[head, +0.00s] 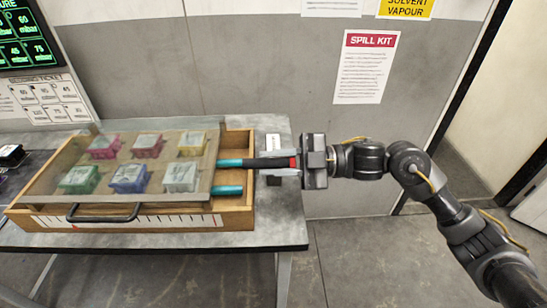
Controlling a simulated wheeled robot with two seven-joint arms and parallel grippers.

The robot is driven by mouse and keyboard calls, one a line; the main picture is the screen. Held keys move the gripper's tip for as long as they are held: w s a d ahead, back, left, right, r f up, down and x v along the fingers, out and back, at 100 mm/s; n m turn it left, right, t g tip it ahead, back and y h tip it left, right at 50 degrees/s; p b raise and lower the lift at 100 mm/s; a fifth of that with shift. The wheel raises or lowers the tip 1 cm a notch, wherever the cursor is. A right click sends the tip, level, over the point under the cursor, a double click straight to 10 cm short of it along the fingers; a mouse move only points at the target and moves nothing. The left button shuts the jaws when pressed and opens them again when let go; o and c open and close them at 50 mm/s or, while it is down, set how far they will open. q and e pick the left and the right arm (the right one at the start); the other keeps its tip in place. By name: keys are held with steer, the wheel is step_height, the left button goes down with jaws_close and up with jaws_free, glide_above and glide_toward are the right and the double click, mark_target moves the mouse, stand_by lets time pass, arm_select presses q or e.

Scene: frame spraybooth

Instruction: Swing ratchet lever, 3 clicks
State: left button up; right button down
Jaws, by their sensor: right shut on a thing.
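The ratchet lever (262,163) sticks out to the right from the wooden tray, with a teal shaft, a black grip and a red band near its end. My right gripper (297,162) is shut on the lever's outer end, to the right of the tray. The very end of the lever is hidden by the gripper. A second, shorter teal bar (228,190) sticks out just in front of the lever. The left gripper is not in view.
The wooden tray (238,215) holds several coloured blocks under a clear-looking cover, with a black handle (104,214) and a scale strip on its front. It stands on a grey table (275,235) whose right edge lies under my gripper. A wall stands behind.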

steer(key=c, duration=1.3)
jaws_free()
steer(key=shift+s+f, duration=0.1)
steer(key=shift+f, duration=0.05)
steer(key=shift+d, duration=0.1)
steer(key=d, duration=1)
steer(key=shift+w+d, duration=0.35)
steer(key=shift+w, duration=0.05)
